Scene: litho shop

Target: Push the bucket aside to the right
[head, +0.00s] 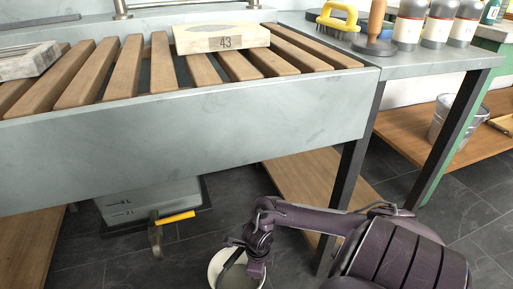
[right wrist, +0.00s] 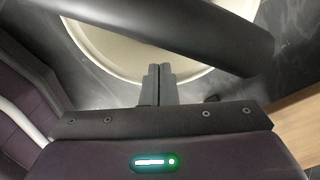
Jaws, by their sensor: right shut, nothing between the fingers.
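The bucket (head: 216,266) is round and pale cream. It is low on the floor in front of the sink unit in the head view, partly hidden by my right arm and cut by the bottom edge. In the right wrist view the bucket (right wrist: 125,52) is seen from above, behind the fingers, with a dark bar crossing in front of it. My right gripper (right wrist: 158,68) is shut and empty, its fingertips overlapping the bucket in that view. Whether they touch it I cannot tell. My left gripper is out of view.
A sink unit with wooden slats (head: 125,68) stands above, with a black leg (head: 350,170) right of my gripper. A drain valve with a yellow lever (head: 175,218) hangs underneath. A wooden lower shelf (head: 320,172) lies behind. Dark floor is open at right.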

